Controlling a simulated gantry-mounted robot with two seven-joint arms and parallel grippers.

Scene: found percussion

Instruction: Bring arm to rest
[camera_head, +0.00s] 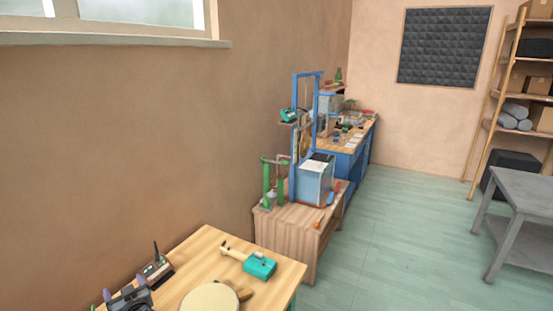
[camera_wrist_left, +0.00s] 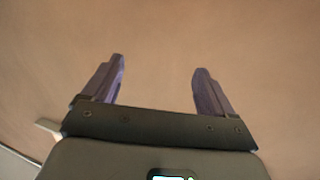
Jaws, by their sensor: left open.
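My left gripper (camera_head: 123,286) shows at the bottom left of the head view, over the left corner of the near wooden table (camera_head: 206,246). Its two purple fingers stand apart. In the left wrist view the same gripper (camera_wrist_left: 159,65) is open, with nothing between its fingers and a plain tan surface beyond them. Most of my left arm is outside the head view. My right gripper is not in view.
Near my gripper on the table are a small dark device with an antenna (camera_head: 157,268), a round pale drum-like disc (camera_head: 209,298) and a teal-bodied object (camera_head: 260,266). A low wooden stand (camera_head: 284,232) lies beyond. Open floor (camera_head: 400,260) is to the right.

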